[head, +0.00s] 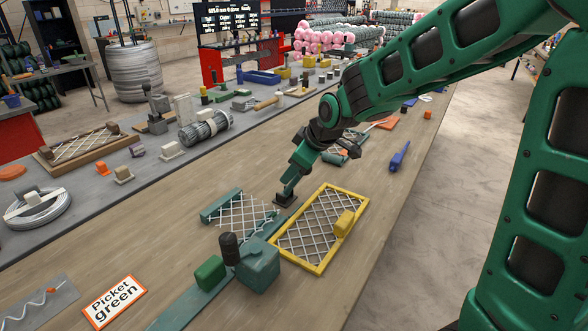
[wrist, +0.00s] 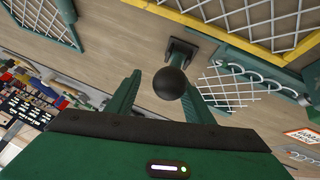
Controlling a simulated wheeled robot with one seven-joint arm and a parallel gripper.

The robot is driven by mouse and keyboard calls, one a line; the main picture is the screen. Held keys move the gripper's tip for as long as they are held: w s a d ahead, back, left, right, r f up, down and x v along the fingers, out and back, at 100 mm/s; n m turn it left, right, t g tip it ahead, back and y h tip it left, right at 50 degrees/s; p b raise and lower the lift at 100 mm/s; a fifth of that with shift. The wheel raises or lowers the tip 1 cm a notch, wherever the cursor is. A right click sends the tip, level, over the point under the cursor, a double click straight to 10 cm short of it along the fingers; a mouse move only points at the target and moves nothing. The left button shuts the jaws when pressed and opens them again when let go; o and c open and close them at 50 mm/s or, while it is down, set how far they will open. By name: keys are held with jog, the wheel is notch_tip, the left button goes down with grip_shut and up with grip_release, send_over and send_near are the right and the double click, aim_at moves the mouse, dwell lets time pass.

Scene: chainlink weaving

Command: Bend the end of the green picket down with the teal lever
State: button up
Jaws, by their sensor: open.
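My gripper (head: 291,181) is open, low over the bench in the head view. In the wrist view its two green fingers (wrist: 161,78) stand either side of a round black knob (wrist: 170,83). The knob sits above a dark teal bracket (wrist: 181,51), seemingly the lever; the bracket's base (head: 285,200) shows below my gripper in the head view. Contact with the knob cannot be told. A pale mesh panel (head: 245,213) lies left of it, and a coiled wire (wrist: 252,69) runs along the mesh edge. Its green colour is not visible. My gripper hides most of the lever.
A yellow-framed mesh (head: 326,221) lies close to the right of the lever. A teal block (head: 258,264), a black handle (head: 229,248) and a green block (head: 210,273) stand nearer. A "Picket green" card (head: 115,301) lies at front left.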

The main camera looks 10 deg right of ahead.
jog(key=v, duration=1)
jog(key=shift+d, duration=0.2)
jog(key=shift+s+r, duration=0.1)
jog(key=shift+c, duration=0.5)
